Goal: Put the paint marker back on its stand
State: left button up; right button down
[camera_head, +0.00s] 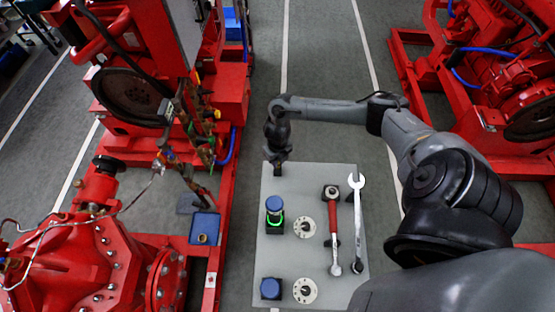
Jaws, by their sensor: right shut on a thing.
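My right gripper (279,165) points down over the far left end of the grey board (318,183). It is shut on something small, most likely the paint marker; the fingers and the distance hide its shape. A dark shape below the fingers is too small to make out. I cannot tell which fixture is the marker's stand. A blue-topped cylinder (275,204) with a glowing green ring stands in a dark block on the board's left side, nearer than the gripper. My left gripper is out of view.
A red-handled ratchet (333,225) and a combination wrench (357,222) lie on the board's right half. Two pale round dials (304,228) and a blue block (270,288) are also on it. Red pumpset machinery (100,230) stands left. Grey floor lies beyond the board.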

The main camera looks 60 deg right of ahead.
jog(key=shift+f+b, duration=0.35)
jog(key=shift+f, duration=0.15)
jog(key=c, duration=1)
grip_release()
notch_tip(320, 180, up, 11)
jog(key=shift+f+p, duration=0.1)
jog(key=shift+p, duration=0.45)
jog(key=shift+s, duration=0.1)
